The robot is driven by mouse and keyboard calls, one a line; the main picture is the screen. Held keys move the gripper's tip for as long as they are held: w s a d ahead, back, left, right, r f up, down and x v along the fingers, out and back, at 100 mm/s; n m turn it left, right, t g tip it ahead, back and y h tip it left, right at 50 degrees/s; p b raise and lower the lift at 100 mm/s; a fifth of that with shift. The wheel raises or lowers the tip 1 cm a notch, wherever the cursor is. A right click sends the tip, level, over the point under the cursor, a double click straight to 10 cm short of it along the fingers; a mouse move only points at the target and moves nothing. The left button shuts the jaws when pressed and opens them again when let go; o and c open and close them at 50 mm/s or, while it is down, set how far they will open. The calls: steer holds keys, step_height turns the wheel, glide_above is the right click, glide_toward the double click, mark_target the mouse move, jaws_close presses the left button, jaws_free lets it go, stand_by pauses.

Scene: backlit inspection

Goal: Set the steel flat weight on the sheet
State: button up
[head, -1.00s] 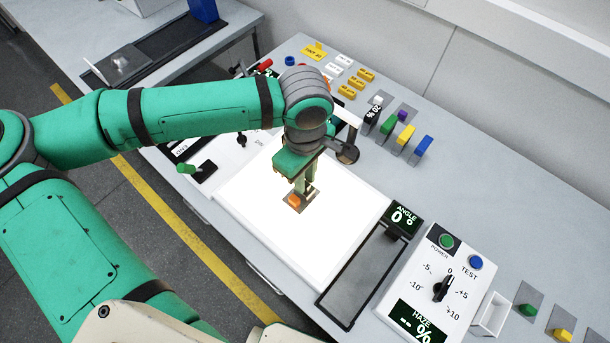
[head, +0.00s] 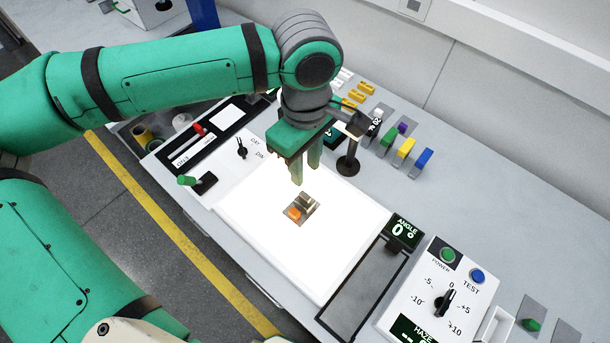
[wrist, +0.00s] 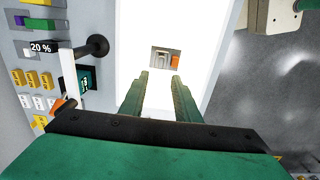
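The sheet (head: 314,211) is a small brownish square lying on the bright light panel. The steel flat weight (head: 306,202) is a small grey block resting on it, beside an orange piece (head: 294,213). In the wrist view the weight (wrist: 161,57) and the orange piece (wrist: 174,60) sit side by side within the sheet (wrist: 154,50). My gripper (head: 306,174) is above the panel, clear of the weight. Its two fingers are apart with nothing between them, as the wrist view also shows (wrist: 159,77).
A black round-based stand (head: 348,164) is close to the right of my gripper. A row of coloured blocks (head: 404,150) stands behind it. The ANGLE display (head: 403,231) and haze meter (head: 440,295) are at the right. The light panel (head: 335,255) is otherwise clear.

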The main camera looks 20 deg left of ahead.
steer(key=shift+r, duration=1.1)
